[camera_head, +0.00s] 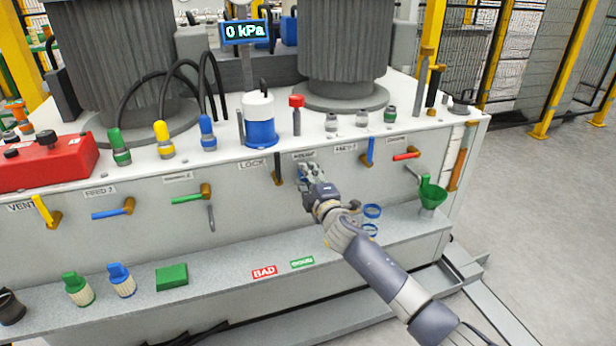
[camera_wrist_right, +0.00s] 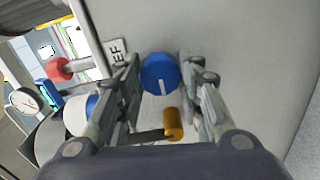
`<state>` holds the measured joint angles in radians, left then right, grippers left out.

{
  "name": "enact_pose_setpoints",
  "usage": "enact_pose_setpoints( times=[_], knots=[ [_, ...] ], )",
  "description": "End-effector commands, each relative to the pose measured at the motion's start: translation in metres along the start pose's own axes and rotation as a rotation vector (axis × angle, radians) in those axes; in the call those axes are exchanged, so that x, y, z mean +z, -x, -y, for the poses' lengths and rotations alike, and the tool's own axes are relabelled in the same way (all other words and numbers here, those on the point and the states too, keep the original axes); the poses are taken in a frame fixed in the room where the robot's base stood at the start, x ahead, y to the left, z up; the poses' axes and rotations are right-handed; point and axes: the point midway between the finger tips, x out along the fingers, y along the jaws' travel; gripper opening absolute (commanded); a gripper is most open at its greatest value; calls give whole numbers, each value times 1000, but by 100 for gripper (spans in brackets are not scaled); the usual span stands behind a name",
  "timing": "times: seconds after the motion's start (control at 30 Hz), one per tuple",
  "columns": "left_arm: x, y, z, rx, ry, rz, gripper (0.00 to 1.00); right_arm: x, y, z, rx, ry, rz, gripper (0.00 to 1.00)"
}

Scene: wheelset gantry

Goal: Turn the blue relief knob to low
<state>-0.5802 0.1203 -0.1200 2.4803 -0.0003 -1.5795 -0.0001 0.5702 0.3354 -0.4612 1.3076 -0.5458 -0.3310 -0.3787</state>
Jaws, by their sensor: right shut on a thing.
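The blue relief knob (camera_wrist_right: 160,73) is a round knob on the grey front panel, with a white pointer line at its lower edge in the right wrist view. Part of a label ending in "EF" (camera_wrist_right: 117,52) shows beside it. My right gripper (camera_wrist_right: 159,68) has its two fingers on either side of the knob and is shut on it. In the head view my right gripper (camera_head: 307,170) is at the panel below the relief label and hides most of the knob. My left gripper is not in view.
A black-handled lock lever (camera_head: 277,169) is just left of my right gripper, its brass hub (camera_wrist_right: 173,124) close below the knob in the wrist view. A blue lever (camera_head: 371,152) is to the right.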

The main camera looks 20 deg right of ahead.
Motion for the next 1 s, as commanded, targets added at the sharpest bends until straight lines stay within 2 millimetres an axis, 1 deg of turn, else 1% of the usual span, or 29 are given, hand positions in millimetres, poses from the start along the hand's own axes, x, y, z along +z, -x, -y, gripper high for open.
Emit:
enact_pose_setpoints(
  times=[0.37,0.4,0.47,0.83,1.0],
  knots=[
    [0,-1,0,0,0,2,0,-1,0,-1,2,7,-2,10],
    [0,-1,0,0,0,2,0,-1,0,0,2,7,-2,41],
    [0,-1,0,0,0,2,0,-1,0,0,1,7,-2,54],
    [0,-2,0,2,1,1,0,0,1,0,0,6,0,54],
    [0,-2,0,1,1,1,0,1,13,1,0,7,1,54]
  ],
)
